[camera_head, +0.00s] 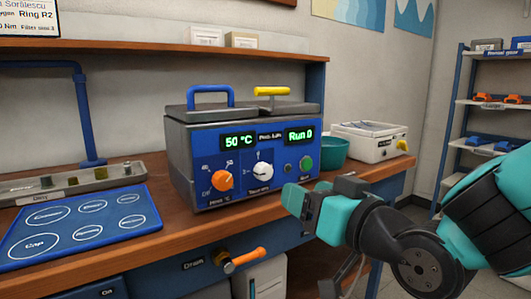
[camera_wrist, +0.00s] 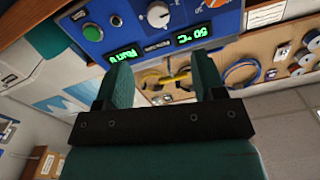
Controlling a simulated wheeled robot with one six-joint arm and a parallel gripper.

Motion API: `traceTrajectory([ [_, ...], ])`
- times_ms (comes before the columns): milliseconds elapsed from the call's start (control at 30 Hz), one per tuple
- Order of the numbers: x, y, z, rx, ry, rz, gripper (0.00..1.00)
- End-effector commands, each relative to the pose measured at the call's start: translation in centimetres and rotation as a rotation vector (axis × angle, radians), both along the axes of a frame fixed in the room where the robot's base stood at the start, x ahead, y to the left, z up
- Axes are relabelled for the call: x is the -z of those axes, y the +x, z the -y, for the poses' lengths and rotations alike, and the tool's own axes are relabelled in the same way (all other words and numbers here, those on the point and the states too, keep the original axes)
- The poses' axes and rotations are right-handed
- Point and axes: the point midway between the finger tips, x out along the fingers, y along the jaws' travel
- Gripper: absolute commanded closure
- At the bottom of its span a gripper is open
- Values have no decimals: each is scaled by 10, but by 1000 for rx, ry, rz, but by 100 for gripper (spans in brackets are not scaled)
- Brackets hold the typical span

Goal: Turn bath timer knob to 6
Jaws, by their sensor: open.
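The bath (camera_head: 185,165) is a blue and grey unit standing on the wooden bench. Its green displays read 50 °C and Run 0. The white timer knob (camera_head: 263,170) is on the front panel, right of the orange temperature knob (camera_head: 222,180). Its scale numbers are too small to read surely. My gripper (camera_head: 303,200) is in front of the panel's lower right, apart from the timer knob. In the wrist view, the white knob (camera_wrist: 158,15) is at the top, beyond the open, empty fingers (camera_wrist: 162,62). The green button (camera_wrist: 93,33) is left of it.
An orange-handled drain valve (camera_head: 243,262) sticks out below the bench edge. A teal bowl (camera_head: 334,152) and a white box (camera_head: 370,143) stand right of the bath. A blue mat (camera_head: 70,240) and a metal rack (camera_head: 60,187) lie to the left.

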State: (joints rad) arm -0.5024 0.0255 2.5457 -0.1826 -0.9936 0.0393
Motion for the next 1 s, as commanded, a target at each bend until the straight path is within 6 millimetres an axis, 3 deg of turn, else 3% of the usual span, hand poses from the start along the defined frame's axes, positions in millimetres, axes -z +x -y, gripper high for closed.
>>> traceTrajectory([
  [33,-7,3,-1,2,-2,-6,37],
  [467,-4,34,-19,13,3,-10,37],
  [800,-5,83,-55,7,1,-5,37],
  [1000,-3,99,-65,8,2,-3,37],
])
